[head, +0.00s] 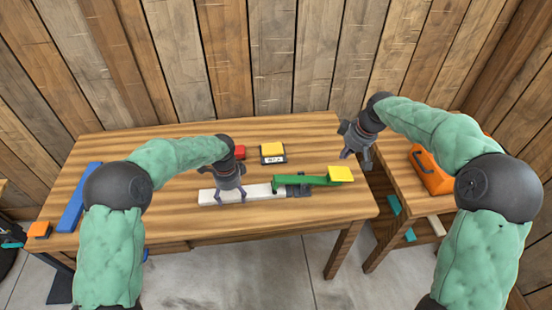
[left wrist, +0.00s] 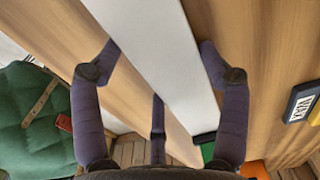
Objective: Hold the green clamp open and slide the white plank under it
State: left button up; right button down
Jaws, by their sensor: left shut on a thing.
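The white plank (head: 207,197) lies flat on the table, running left to right. My left gripper (head: 230,196) is over it from above, shut on its sides; the left wrist view shows the plank (left wrist: 165,50) between the fingers. The green clamp (head: 300,180) is at the plank's right end, with a yellow pad (head: 340,174) on its long lever and a dark base (head: 299,191). The plank's right end meets the clamp's left tip; I cannot tell whether it is under it. My right gripper (head: 354,157) hangs by the table's right edge, empty, fingers apart, away from the clamp.
A yellow and black box (head: 272,153) and a red block (head: 240,152) stand behind the plank. A blue bar (head: 78,197) lies at the table's left. An orange case (head: 430,170) sits on the right bench. The table's front strip is clear.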

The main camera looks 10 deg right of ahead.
pick_arm(q)
jog(key=shift+d, duration=0.15)
jog(key=o, duration=1.3)
jog(key=shift+d, duration=0.1)
jog(key=shift+r, duration=0.1)
notch_tip(320, 180, up, 12)
jog(key=shift+f, duration=0.1)
